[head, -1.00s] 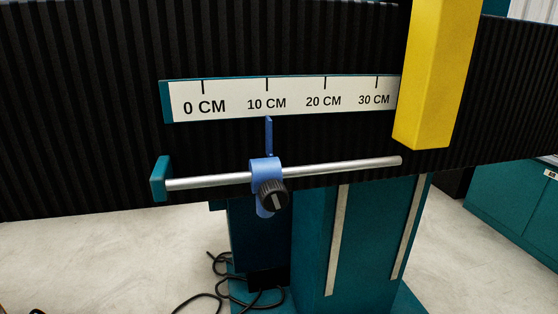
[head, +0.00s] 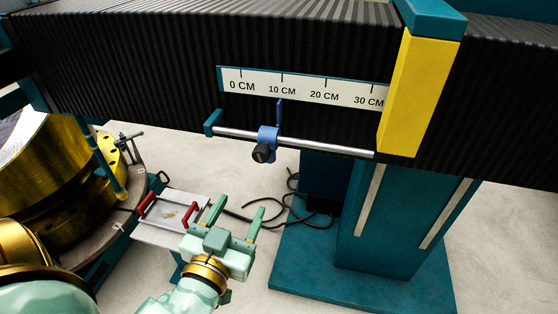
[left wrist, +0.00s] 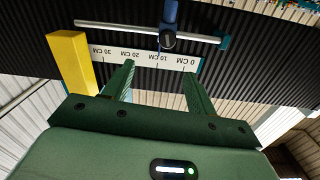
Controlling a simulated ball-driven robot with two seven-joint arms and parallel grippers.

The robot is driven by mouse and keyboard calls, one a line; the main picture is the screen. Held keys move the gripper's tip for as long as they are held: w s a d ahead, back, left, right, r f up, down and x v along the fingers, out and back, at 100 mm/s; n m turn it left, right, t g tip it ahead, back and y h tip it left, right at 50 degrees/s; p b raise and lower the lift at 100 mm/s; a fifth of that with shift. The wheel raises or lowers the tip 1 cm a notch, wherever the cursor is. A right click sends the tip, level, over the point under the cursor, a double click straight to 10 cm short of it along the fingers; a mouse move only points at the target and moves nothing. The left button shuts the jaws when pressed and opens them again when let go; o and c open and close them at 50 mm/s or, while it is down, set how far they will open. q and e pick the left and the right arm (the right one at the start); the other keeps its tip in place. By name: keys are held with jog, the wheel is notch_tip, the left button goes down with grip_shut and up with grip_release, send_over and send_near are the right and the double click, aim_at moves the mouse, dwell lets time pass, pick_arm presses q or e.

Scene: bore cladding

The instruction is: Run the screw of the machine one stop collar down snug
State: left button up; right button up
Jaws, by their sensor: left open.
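The stop collar (head: 269,137) is a blue block on a silver rod (head: 325,146), with a thin blue pointer (head: 280,112) rising to about the 10 cm mark of the white scale (head: 305,88). Its black screw knob (head: 262,152) faces out below the rod. My left gripper (head: 236,216) is open and empty, below and in front of the collar, clearly apart from it. In the left wrist view the collar (left wrist: 171,12) and the knob (left wrist: 168,40) show upside down beyond the open left fingers (left wrist: 158,82). My right gripper is not in view.
A yellow block (head: 418,95) stands at the rod's right end. At left are a golden round workpiece (head: 50,170) and a tray with red handles (head: 170,215). Black cables (head: 290,205) lie on the floor. The space between gripper and collar looks clear.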

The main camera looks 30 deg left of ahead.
pick_arm(q)
jog(key=n, duration=0.1)
jog(key=n+b, duration=0.1)
jog(key=b, duration=0.8)
send_near(260, 156)
jog(key=shift+y, duration=0.3)
jog(key=x, duration=0.3)
jog(key=f+x, duration=0.1)
jog(key=x, duration=0.1)
jog(key=shift+w+a, duration=0.1)
jog(key=shift+w, duration=0.2)
jog(key=b+x, duration=0.2)
jog(key=b, duration=0.2)
jog(key=shift+w+r, duration=0.1)
jog(key=shift+w+a+r+p, duration=0.1)
jog(key=shift+w+r+p, duration=0.1)
jog(key=shift+w, duration=0.25)
jog(key=shift+w+r+p, duration=0.15)
jog(key=shift+w, duration=0.35)
jog(key=shift+w+a, duration=0.15)
jog(key=shift+w, duration=0.15)
jog(key=shift+w+a, duration=0.1)
jog(key=shift+w, duration=0.05)
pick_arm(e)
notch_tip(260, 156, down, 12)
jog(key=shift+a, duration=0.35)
pick_arm(q)
jog(key=shift+c, duration=0.4)
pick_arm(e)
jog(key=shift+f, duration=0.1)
